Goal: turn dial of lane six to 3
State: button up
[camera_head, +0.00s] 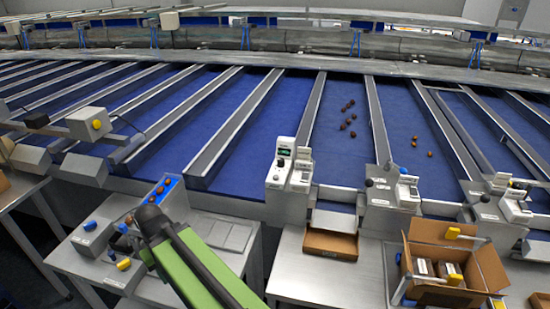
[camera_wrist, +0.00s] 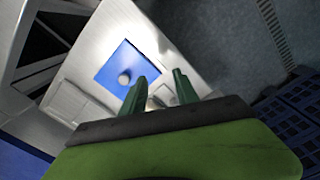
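Lane control boxes stand along the front of the blue lanes. One white box (camera_head: 280,165) has a small screen and a dark knob. Another box (camera_head: 402,190) stands to its right. I cannot read lane numbers or dial markings, so I cannot tell which is lane six. My gripper (camera_wrist: 158,84) shows two dark green fingers, apart with no object clearly held, over a pale metal panel. A blue square (camera_wrist: 112,62) with a round grey knob (camera_wrist: 124,78) lies beyond the left finger. In the head view my arm reaches over the left bench, its fingertips not clearly visible.
A metal bench (camera_head: 205,232) carries a blue panel (camera_head: 168,183) with reddish round pieces, a blue knob (camera_head: 90,226) and a yellow knob (camera_head: 124,264). An empty brown tray (camera_head: 330,244) and an open carton (camera_head: 420,228) are at right. Dates (camera_head: 351,117) lie on the lanes.

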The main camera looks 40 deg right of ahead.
jog(key=shift+o, duration=0.7)
jog(key=shift+w, duration=0.1)
jog(key=shift+o, duration=0.7)
jog(key=w+d+r+m+h, duration=0.1)
jog(key=w+d+m+h, duration=0.1)
jog(key=d, duration=0.5)
jog(key=shift+w+d+m+p, duration=0.25)
jog(key=shift+w+m+p, duration=0.2)
jog(key=shift+w+m, duration=0.35)
jog(key=m+g+h+p, duration=0.25)
jog(key=m+h, duration=0.85)
jog(key=m, duration=0.6)
send_near(282, 159)
jog(key=shift+g, duration=0.35)
jog(key=b+x, duration=0.3)
jog(key=x, duration=0.1)
jog(key=b+x, duration=0.3)
jog(key=x, duration=0.2)
jog(key=shift+w+d+f+b, duration=0.2)
jog(key=shift+f+b, duration=0.1)
jog(key=shift+b, duration=0.1)
jog(key=shift+r, duration=0.1)
grip_shut()
